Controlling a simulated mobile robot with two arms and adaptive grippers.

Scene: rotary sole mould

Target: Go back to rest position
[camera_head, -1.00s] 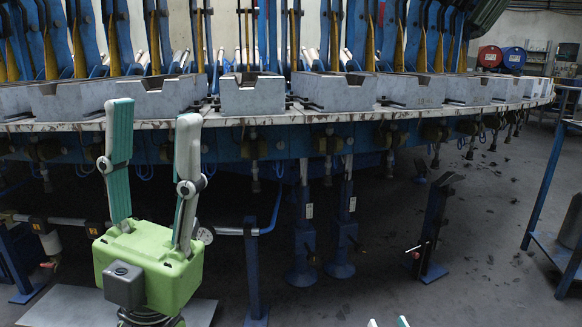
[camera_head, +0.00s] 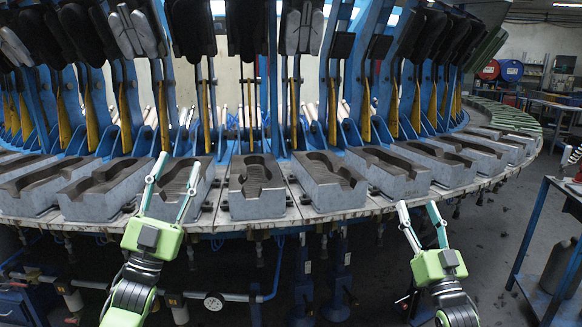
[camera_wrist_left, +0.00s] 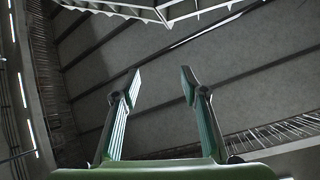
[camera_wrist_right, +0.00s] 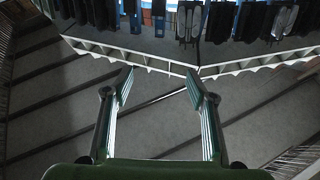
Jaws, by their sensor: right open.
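My left gripper (camera_head: 173,185) is upright in front of the round mould table at the left in the head view. Its two fingers stand apart with nothing between them, and they overlap one grey mould in the picture. In the left wrist view its fingers (camera_wrist_left: 159,85) are also spread and empty, with the ceiling behind them. My right gripper (camera_head: 420,212) is upright at the right in the head view, in front of the table edge, open and empty. In the right wrist view its fingers (camera_wrist_right: 158,88) are apart with ceiling and hanging black parts beyond.
The round table (camera_head: 290,221) carries several grey sole moulds (camera_head: 257,187) along its rim. Black lasts (camera_head: 195,28) hang above on blue frames. A blue cart (camera_head: 530,240) stands at the right. Red (camera_head: 490,69) and blue (camera_head: 511,70) drums stand far back. Dark floor lies between table and cart.

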